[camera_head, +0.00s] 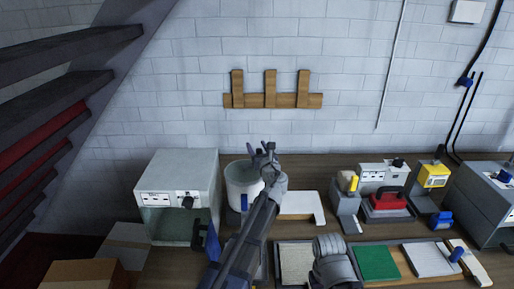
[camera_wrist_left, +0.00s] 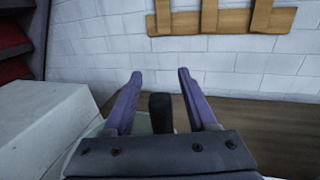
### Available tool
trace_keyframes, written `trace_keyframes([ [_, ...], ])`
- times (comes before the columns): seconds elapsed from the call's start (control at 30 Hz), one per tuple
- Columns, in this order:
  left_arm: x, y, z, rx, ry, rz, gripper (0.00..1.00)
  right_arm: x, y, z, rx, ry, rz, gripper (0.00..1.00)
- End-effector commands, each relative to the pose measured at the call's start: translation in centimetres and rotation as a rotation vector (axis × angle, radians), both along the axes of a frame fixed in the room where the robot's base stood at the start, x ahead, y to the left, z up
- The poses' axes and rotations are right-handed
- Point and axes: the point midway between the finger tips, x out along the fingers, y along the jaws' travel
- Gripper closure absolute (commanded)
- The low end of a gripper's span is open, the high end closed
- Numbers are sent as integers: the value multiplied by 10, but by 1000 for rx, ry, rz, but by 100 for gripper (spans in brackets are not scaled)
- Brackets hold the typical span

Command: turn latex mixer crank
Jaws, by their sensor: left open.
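The latex mixer appears as a pale bucket (camera_head: 237,179) on the bench, left of centre, partly hidden behind my left arm. My left gripper (camera_head: 262,150) is over the bucket's right side, with its fingers pointing toward the wall. In the left wrist view, the open purple fingers of my left gripper (camera_wrist_left: 160,76) stand on either side of a dark upright handle (camera_wrist_left: 160,112), which looks like the crank grip. Gaps show on both sides of the handle. The rest of the crank is hidden by the gripper.
A grey box-shaped machine (camera_head: 179,166) stands close left of the bucket. A white board (camera_head: 300,205) lies to its right. Farther right are a red-topped device (camera_head: 388,201), a yellow-topped device (camera_head: 434,176) and a green pad (camera_head: 376,263). A wooden rack (camera_head: 272,101) hangs on the wall.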

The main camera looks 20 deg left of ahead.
Motion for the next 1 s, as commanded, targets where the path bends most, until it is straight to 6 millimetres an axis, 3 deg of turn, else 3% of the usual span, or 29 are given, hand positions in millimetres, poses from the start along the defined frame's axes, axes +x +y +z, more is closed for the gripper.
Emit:
trace_keyframes([
  [0.23,0,0,0,0,0,-1,45,0,0,0,0,0,0,50],
  [0.73,0,0,0,0,0,-1,100,0,0,0,0,0,0,50],
  [1.0,0,0,0,0,0,-1,100,0,0,0,0,0,0,50],
])
